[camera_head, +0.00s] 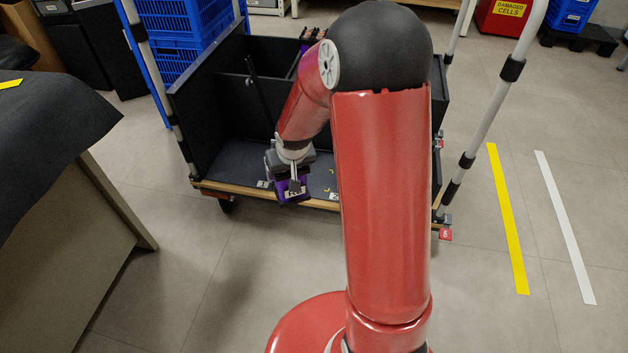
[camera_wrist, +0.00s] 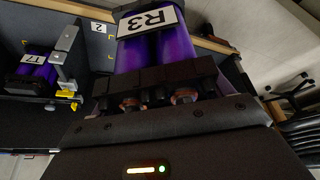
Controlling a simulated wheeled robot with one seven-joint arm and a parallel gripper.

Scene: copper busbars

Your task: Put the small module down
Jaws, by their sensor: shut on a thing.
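My gripper (camera_head: 291,180) is shut on a small purple module (camera_head: 292,190) with a white label, held above the front edge of the black cart (camera_head: 235,165). In the wrist view the module (camera_wrist: 160,48) fills the upper middle; its label reads R3, and its black end with copper terminals faces the camera. The fingertips are hard to make out there. A second purple module (camera_wrist: 35,72), labelled T7, is at the left of the wrist view beside a grey metal piece (camera_wrist: 64,45). My arm hides the cart's right part in the head view.
The cart has black walls, an inner divider and a wooden front edge (camera_head: 240,192). A white number 2 tag (camera_wrist: 98,27) is on its floor. Blue crates (camera_head: 180,20) stand behind left. A dark-covered table (camera_head: 50,130) is at left.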

